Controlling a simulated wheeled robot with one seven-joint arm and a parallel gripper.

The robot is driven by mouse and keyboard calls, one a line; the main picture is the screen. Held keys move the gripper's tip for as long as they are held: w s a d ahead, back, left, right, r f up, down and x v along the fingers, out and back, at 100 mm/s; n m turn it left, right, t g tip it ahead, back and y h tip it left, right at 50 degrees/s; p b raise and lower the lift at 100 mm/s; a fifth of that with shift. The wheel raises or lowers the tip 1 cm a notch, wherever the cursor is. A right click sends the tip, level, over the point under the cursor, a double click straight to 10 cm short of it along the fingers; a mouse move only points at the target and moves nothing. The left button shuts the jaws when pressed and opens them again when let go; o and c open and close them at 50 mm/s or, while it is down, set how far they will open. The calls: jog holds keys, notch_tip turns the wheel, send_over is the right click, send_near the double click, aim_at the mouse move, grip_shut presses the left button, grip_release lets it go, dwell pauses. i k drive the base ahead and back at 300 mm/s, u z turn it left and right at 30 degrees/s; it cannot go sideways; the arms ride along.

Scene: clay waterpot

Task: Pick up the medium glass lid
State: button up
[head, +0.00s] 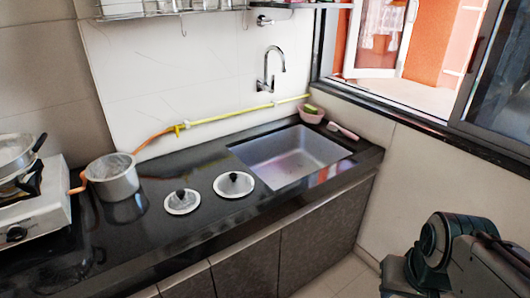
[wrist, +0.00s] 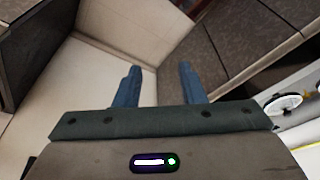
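Two round lids with dark knobs lie flat on the black counter in the head view. One lid (head: 182,207) is on the left, and the other lid (head: 234,190) is beside it, nearer the sink. They look close in size, so I cannot tell which is the medium one. My gripper (wrist: 158,70) shows in the wrist view with its two blue fingers apart and nothing between them. In the head view my arm is at the lower right, well away from the lids, and its fingers are not visible there.
A sink (head: 292,157) is right of the lids. A metal pot (head: 113,180) stands left of them, near a white stove (head: 30,220) with a pan (head: 17,152). A yellow-orange hose (head: 225,118) runs along the wall. Cabinet fronts (head: 245,268) drop below the counter edge.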

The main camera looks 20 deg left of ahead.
aim_at(231, 184)
jog(key=u, duration=0.5)
jog(key=i, duration=1.45)
jog(key=u, duration=0.65)
